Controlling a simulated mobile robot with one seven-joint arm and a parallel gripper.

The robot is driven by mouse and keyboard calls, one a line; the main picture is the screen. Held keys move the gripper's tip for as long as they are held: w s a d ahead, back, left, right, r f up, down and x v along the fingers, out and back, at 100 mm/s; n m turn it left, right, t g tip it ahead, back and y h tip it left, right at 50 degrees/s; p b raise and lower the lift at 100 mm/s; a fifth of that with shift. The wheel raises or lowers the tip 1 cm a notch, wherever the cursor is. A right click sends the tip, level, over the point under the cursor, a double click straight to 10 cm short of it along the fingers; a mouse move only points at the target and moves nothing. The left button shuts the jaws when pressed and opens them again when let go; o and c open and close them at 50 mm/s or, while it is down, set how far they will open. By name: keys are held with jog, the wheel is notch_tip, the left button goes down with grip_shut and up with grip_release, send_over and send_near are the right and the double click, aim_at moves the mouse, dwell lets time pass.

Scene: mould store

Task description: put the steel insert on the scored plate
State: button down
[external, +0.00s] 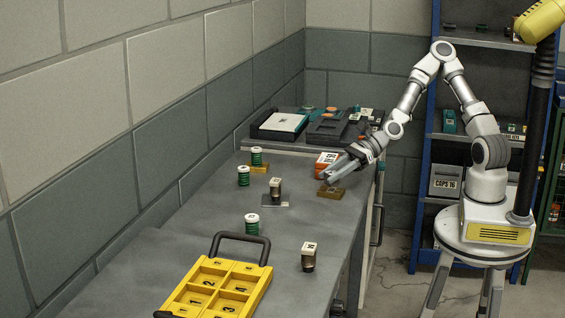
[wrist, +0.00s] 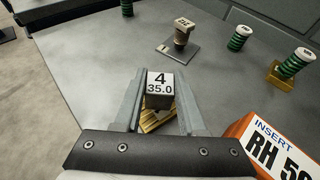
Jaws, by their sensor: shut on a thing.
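My gripper (external: 327,177) is low over the right side of the bench. In the wrist view my gripper (wrist: 161,84) is shut on a dark steel insert (wrist: 158,98) with a white top marked "4 35.0". A brass-brown block (external: 331,192) is below the gripper; part of this block (wrist: 157,121) shows under the insert. I cannot tell whether the insert still touches it. The scored plate, a thin grey plate (external: 268,204), lies left of the gripper and also shows in the wrist view (wrist: 188,58). A brown, white-topped cylinder (wrist: 183,32) stands upright on it.
An orange box (wrist: 275,150) stands close beside my gripper. Several green cylinders stand around, one (wrist: 302,60) on a brass block (wrist: 281,78). Dark trays (external: 327,130) are behind. Bench between block and plate is clear.

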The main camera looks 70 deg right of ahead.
jog(key=shift+f, duration=0.75)
jog(key=shift+f, duration=0.1)
jog(key=shift+c, duration=2.4)
grip_release()
